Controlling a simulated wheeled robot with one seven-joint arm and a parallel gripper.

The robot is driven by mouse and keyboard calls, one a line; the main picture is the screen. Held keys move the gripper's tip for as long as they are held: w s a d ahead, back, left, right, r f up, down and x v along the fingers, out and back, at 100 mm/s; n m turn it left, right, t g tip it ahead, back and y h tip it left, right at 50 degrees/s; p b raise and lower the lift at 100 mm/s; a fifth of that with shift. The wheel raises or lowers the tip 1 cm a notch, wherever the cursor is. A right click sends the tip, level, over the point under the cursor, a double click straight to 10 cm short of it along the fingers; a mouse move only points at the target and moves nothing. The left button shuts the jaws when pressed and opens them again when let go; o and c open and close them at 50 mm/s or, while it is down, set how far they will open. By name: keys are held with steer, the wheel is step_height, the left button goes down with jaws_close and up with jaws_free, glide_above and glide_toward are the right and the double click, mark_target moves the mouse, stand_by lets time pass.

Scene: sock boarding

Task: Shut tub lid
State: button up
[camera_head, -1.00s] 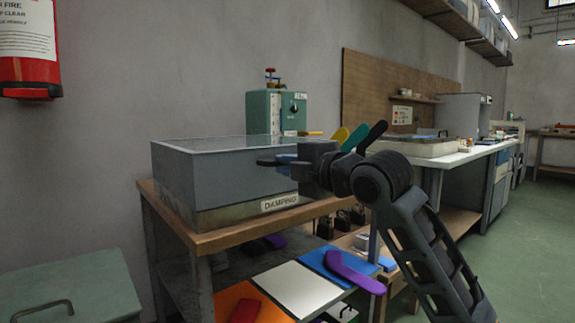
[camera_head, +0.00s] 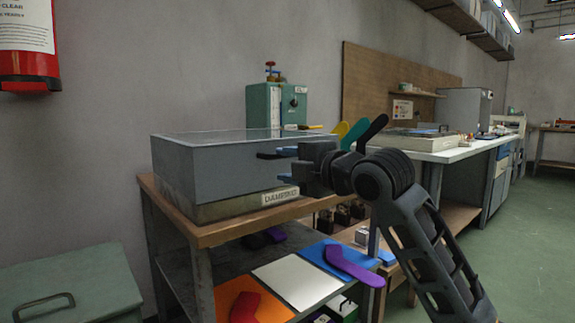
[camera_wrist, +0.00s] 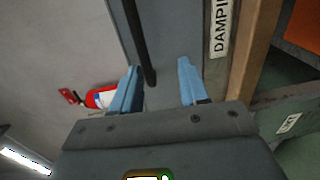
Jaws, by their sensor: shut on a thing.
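The damping tub (camera_head: 232,207) stands on the bench, with a "DAMPING" label on its front. Its grey lid (camera_head: 225,170) covers it and looks down on the base; I cannot tell whether any thin gap is left. The lid's dark bar handle (camera_head: 268,155) runs along its front. My gripper (camera_head: 287,166) is at the right part of the lid's front, shut on the handle. The handle's part behind the gripper is hidden in the head view.
A green machine (camera_head: 276,105) stands behind the tub. Colored sock boards (camera_head: 352,133) stick up behind my arm. A shelf below holds orange, white and blue mats (camera_head: 297,283). A green chest (camera_head: 75,285) stands at the lower left. A white workbench (camera_head: 430,147) is to the right.

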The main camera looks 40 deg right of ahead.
steer(key=s+p, duration=0.1)
steer(key=s, duration=0.6)
steer(key=shift+s+r, duration=0.2)
steer(key=shift+r, duration=0.05)
steer(key=s+a+f+m+h, duration=0.1)
steer(key=s+a+f+m, duration=0.4)
steer(key=a+f+m, duration=0.4)
steer(key=s+a+f+m+h, duration=0.1)
steer(key=s+a+f+m, duration=0.5)
steer(key=f, duration=0.5)
steer(key=s+a+f+m+g, duration=0.1)
steer(key=s+a+f+m, duration=0.2)
steer(key=s+f, duration=0.6)
steer(key=s+g+y, duration=0.1)
steer(key=s+y, duration=0.1)
steer(key=s, duration=1.7)
step_height(320, 180, up, 29)
steer(key=p, duration=2.9)
steer(key=shift+d, duration=0.35)
